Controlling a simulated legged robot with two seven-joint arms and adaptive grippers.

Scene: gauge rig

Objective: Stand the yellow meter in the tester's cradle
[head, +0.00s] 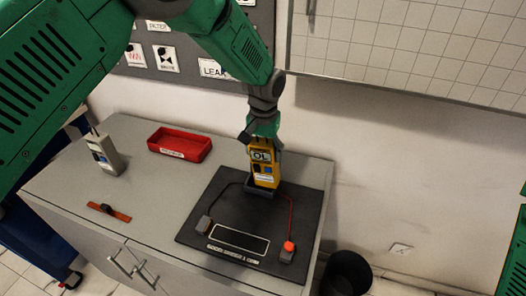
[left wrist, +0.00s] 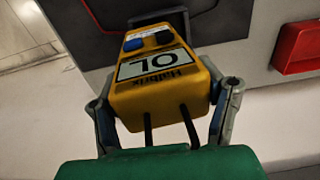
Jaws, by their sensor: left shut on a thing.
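The yellow meter (head: 264,170) stands roughly upright, its display reading OL, at the back of the dark tester board (head: 200,222). Its lower end is at the tester's dark cradle (head: 262,190); I cannot tell how deep it sits. My left gripper (head: 263,143) is shut on the meter's upper part from above. In the left wrist view the meter (left wrist: 160,85) lies between the two fingers of my left gripper (left wrist: 165,105), with two dark leads at its top end and its far end by a dark block. My right gripper is out of view.
A red tray (head: 180,145) sits at the back of the grey cabinet top. A pale handheld device (head: 103,155) stands at left, and an orange strip with a dark piece (head: 109,212) lies in front. A black bin (head: 347,274) stands on the floor at right.

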